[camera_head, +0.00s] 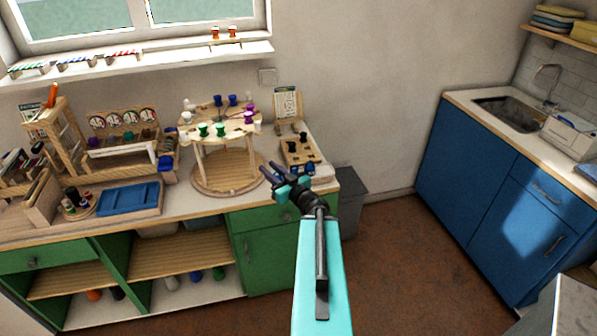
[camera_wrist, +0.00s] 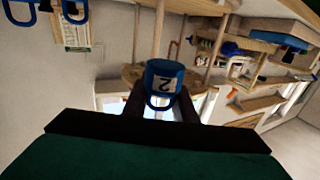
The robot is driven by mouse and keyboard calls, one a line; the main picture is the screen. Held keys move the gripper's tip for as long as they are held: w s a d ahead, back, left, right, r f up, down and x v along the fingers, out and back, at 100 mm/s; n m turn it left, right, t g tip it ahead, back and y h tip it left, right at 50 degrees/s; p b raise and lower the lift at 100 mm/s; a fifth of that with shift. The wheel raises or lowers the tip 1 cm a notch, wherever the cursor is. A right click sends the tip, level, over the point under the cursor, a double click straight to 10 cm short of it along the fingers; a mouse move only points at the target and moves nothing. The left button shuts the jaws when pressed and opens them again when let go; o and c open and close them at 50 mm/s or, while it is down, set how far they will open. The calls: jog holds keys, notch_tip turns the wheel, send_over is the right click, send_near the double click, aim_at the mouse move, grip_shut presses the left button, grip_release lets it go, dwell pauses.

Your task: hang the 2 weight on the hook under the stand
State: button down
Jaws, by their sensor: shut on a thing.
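The 2 weight (camera_wrist: 163,75) is a blue cup-like piece with a white label and a blue loop. In the wrist view, which is upside down, it sits between the dark fingers of my gripper (camera_wrist: 160,106), which is shut on it. In the head view my gripper (camera_head: 277,172) is just right of the stand, and the held weight is hard to make out. The wooden stand (camera_head: 226,172) has a round top on posts over a round base. The wrist view shows its disc (camera_wrist: 130,73) and a thin reddish hook (camera_wrist: 173,52) near the weight; their distance is unclear.
Coloured spools (camera_head: 220,130) stand on the stand's top. A wooden block with dark knobs (camera_head: 298,150) and a card (camera_head: 287,104) are on the counter's right. A blue tray (camera_head: 128,198) and wooden racks (camera_head: 55,125) are left. The floor (camera_head: 400,250) right of the counter is clear.

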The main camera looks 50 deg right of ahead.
jog(key=w+a+r+n+y+b, duration=0.1)
jog(key=w+a+n+y, duration=0.45)
jog(key=a, duration=0.65)
jog(key=w+a+n+g+y+b, duration=0.1)
jog(key=a+y, duration=0.5)
jog(key=a, duration=1.1)
jog(key=w+a+n+g+y+b, duration=0.2)
jog(key=a+n+g+y, duration=0.4)
jog(key=a, duration=1.1)
jog(key=shift+w+f+n+y, duration=0.15)
jog(key=shift+w+n+y, duration=0.4)
jog(key=shift+w+y, duration=0.15)
jog(key=shift+d, duration=0.2)
jog(key=shift+d, duration=0.25)
jog(key=shift+s, duration=0.1)
